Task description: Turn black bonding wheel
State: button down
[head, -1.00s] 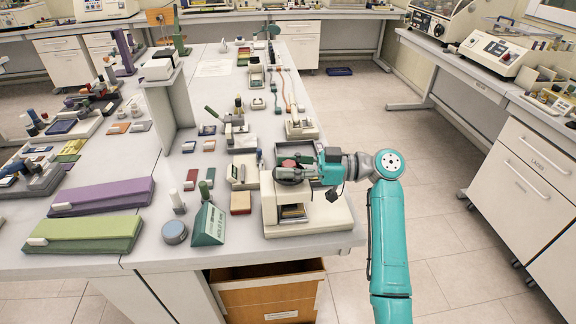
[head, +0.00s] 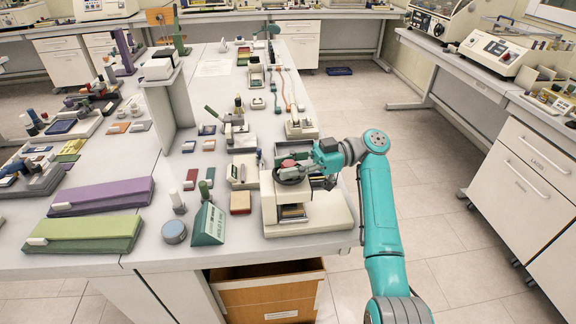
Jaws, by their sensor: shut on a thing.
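The black bonding wheel (head: 290,175) sits on top of the cream bonding press (head: 268,200) near the front right of the bench. A reddish round part shows just behind the wheel. My gripper (head: 308,170) reaches in from the right at the wheel's height and is shut on the wheel's right side. The fingertips are small and partly hidden by the wheel and my wrist. Below the wheel, the press has an opening with a dark and yellowish plate.
A green wedge-shaped block (head: 209,224), a blue-grey round tin (head: 174,232) and a red block (head: 240,202) stand left of the press. A cream instrument (head: 243,172) is close behind. The bench edge (head: 340,240) runs just in front; open floor lies right.

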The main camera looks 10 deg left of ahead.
aim_at(288, 163)
jog(key=c, duration=0.7)
grip_release()
jog(key=shift+c, duration=0.2)
notch_tip(288, 163, up, 10)
jog(key=shift+f, duration=0.1)
